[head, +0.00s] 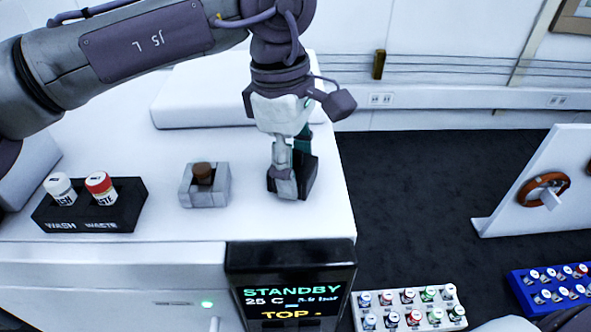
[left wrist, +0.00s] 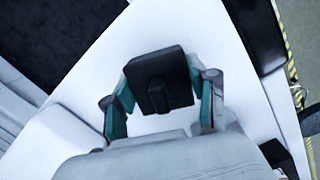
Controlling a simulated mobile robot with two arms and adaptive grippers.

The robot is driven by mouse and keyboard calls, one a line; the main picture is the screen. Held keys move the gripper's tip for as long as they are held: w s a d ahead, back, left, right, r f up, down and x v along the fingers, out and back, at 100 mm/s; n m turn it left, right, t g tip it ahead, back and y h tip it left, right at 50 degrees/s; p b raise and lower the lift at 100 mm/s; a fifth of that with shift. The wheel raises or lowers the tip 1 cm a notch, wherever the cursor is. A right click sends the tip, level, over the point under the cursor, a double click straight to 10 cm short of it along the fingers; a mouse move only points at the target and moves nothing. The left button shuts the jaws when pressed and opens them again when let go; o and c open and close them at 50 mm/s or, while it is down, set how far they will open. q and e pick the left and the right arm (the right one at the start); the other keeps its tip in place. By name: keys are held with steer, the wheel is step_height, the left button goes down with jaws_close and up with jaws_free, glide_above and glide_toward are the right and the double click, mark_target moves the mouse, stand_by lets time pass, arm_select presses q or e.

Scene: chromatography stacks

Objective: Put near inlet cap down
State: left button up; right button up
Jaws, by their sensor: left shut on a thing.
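The near inlet cap, a black block (left wrist: 158,80), is between the fingers of my left gripper (left wrist: 163,88) in the left wrist view. In the head view my left gripper (head: 291,180) points down at the right end of the white instrument top, shut on the black cap (head: 309,174). The cap is low at the white surface; I cannot tell if it touches. The grey inlet block (head: 205,190) with a brown round port (head: 203,172) stands uncovered to the left of the gripper. My right gripper does not show.
A black holder (head: 90,213) with a white-capped and a red-capped bottle stands at the left. A display (head: 290,290) reading STANDBY is at the front. A white vial rack (head: 452,318) and a blue vial rack (head: 521,292) are lower right. White top between the inlet block and gripper is clear.

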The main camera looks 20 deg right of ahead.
arm_select(q)
steer(key=shift+s+f, duration=0.1)
steer(key=o, duration=1)
steer(key=shift+o, duration=0.2)
steer(key=shift+r, duration=0.55)
steer(key=r, duration=0.3)
steer(key=r+b, duration=0.1)
steer(key=r, duration=0.3)
steer(key=w+a+r+b, duration=0.1)
steer(key=r, duration=0.2)
steer(key=shift+r, duration=0.65)
